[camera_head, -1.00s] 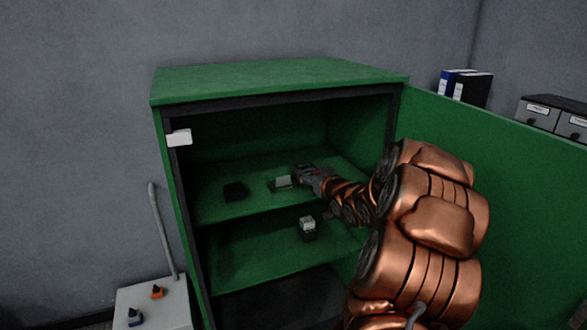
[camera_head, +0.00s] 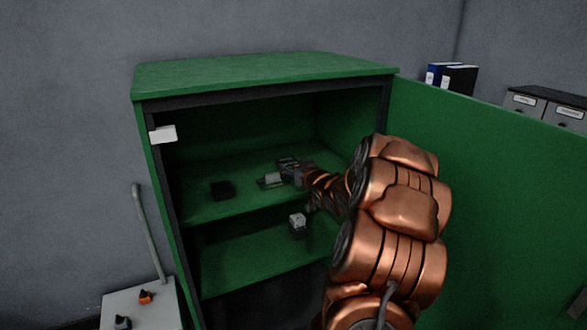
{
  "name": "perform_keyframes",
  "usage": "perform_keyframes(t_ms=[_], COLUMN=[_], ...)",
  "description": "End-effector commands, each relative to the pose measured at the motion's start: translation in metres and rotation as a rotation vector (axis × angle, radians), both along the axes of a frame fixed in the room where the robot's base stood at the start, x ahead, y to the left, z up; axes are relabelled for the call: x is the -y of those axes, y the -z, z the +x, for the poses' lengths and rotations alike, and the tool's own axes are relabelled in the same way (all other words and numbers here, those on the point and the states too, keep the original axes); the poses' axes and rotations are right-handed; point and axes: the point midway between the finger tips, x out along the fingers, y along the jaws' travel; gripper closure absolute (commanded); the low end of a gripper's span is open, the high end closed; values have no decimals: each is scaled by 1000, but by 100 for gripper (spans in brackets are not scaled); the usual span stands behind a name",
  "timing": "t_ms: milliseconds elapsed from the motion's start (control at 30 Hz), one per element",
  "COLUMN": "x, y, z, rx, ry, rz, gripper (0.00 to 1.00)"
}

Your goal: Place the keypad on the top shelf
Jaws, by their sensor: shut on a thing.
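The green cabinet is open, and its top shelf (camera_head: 245,205) is in view. A small pale, flat thing with a darker base, which looks like the keypad (camera_head: 271,180), is at the top shelf, right of the middle. My gripper (camera_head: 284,177) is inside the cabinet at its right side, shut on it. The view is small and dark, so I cannot tell whether the keypad touches the shelf. My copper-coloured arm reaches in from the lower right and hides part of the cabinet's right side.
A white-topped block (camera_head: 297,222) sits on the lower shelf (camera_head: 250,265). The open green door (camera_head: 500,190) stands at the right. A grey box with knobs (camera_head: 145,308) is at the lower left.

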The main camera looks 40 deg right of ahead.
Motion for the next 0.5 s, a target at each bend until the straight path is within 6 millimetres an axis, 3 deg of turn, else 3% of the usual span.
perform_keyframes(t_ms=[100, 133, 200, 500], x=[1, 1, 1, 2], y=[3, 3, 3, 2], z=[-1, -1, -1, -1], rx=[-1, -1, -1, 0], ry=[1, 1, 2, 3], rz=[1, 1, 1, 1], gripper=[74, 33, 26, 26])
